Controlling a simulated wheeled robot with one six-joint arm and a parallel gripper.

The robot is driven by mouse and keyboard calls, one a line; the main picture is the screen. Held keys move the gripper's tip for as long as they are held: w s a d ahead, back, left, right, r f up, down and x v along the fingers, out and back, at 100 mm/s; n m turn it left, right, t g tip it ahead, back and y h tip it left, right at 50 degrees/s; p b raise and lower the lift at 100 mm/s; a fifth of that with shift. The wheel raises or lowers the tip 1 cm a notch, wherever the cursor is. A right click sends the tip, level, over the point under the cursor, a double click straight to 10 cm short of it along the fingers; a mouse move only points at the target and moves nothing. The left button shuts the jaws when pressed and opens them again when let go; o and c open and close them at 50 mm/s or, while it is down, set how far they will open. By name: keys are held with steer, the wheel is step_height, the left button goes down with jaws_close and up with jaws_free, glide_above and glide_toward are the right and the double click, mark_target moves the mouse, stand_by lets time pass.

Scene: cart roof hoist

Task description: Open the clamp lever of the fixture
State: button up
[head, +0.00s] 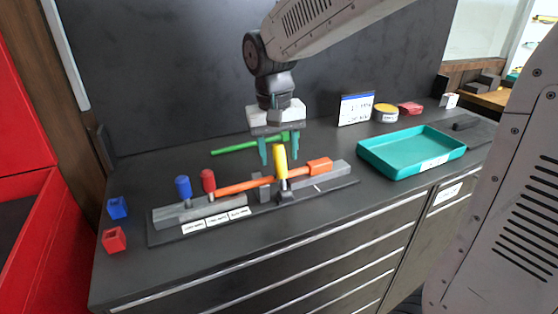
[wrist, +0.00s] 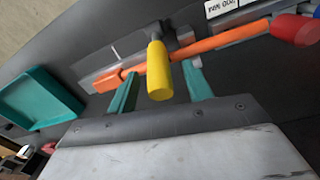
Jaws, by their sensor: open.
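The fixture (head: 331,188) lies along the front of the bench as a dark base plate with grey blocks. An orange tool (head: 243,186) lies lengthwise in it. The clamp lever with a yellow handle (head: 281,161) stands upright across the orange tool; the yellow handle also shows in the wrist view (wrist: 159,72). My gripper (head: 279,158) points down with its teal fingers open. In the wrist view the fingers (wrist: 160,88) are on either side of the yellow handle, with gaps showing. I cannot tell whether either touches it.
Blue (head: 183,187) and red (head: 208,181) handles stand on the fixture's left part. A green tool (head: 235,147) lies behind. A teal tray (head: 411,151) is at right. Blue (head: 117,208) and red (head: 114,239) blocks sit at left. A sign (head: 356,108) stands at the back.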

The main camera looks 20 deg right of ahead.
steer(key=shift+d+f, duration=0.1)
steer(key=shift+f, duration=1.25)
jaws_close()
